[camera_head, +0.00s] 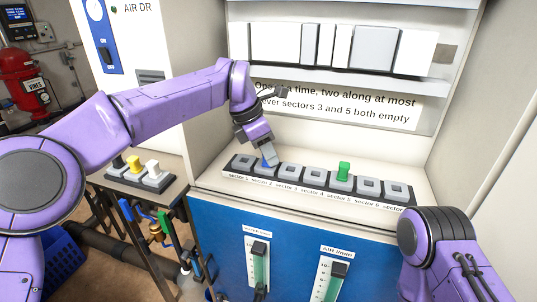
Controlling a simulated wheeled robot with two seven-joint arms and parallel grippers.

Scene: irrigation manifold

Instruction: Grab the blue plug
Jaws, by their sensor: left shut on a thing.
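The blue plug (267,162) is at the sector 2 socket of the manifold strip (316,196). Only a small blue part of it shows below my left gripper (267,154), which reaches down over it and is shut on it. Whether the plug still sits in its socket or is lifted a little cannot be told. A green plug (343,171) stands upright in the sector 5 socket. The other sockets on the strip look empty. My right arm shows at the lower right, but its gripper is out of view.
A side stand at the left holds a block (140,176) with black, yellow and white plugs. A sign (335,108) and a shelf with white panels are behind the strip. Two flow meters (258,265) are on the blue front below. The counter right of the strip is clear.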

